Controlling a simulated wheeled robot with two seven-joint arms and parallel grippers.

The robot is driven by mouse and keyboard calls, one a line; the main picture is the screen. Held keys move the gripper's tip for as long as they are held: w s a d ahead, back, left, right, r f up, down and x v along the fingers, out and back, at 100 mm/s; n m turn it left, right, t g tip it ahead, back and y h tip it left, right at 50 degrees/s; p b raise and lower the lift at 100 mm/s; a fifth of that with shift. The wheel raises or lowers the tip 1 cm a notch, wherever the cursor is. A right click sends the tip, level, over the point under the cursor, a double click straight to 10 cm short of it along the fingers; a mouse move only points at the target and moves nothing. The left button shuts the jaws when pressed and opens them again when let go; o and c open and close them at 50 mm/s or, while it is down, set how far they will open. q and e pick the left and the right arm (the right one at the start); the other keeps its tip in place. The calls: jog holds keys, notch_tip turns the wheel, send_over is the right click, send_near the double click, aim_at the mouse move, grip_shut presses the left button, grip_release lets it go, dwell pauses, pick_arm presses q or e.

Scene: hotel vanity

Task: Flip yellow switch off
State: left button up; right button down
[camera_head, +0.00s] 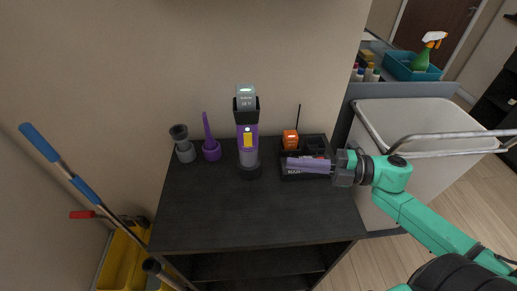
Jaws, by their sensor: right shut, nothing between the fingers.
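The yellow switch (248,137) is on the front of an upright purple and grey device (249,157) with a black collar and a lit display on top. The device stands on the dark table near the wall. My right gripper (289,164) comes in from the right, with its purple-grey fingers pointing left. It is shut and empty, to the right of the device and apart from it, over the front of a black charging dock. My left gripper is not in view.
An orange radio (290,139) with an antenna stands in the black dock (317,172). Purple (211,149) and grey (184,150) nozzle attachments stand left of the device. The table's (230,215) front is clear. A white-lined cart (410,120) stands right; mop handles (60,160) lean left.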

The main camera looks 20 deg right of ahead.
aim_at(248, 140)
pick_arm(q)
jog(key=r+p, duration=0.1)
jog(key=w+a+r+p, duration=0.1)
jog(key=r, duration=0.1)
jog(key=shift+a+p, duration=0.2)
jog(key=shift+p, duration=0.1)
pick_arm(e)
jog(key=w+a+f, duration=0.1)
jog(key=w+a, duration=0.6)
jog(key=w, duration=0.1)
pick_arm(q)
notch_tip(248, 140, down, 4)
jog(key=b, duration=0.3)
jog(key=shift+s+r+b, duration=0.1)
jog(key=shift+b, duration=0.2)
pick_arm(e)
jog(key=shift+w+d+f+n, duration=0.1)
jog(key=shift+w+f+n, duration=0.15)
jog(key=shift+w+n, duration=0.45)
jog(key=shift+s+f, duration=0.1)
jog(key=shift+s, duration=0.1)
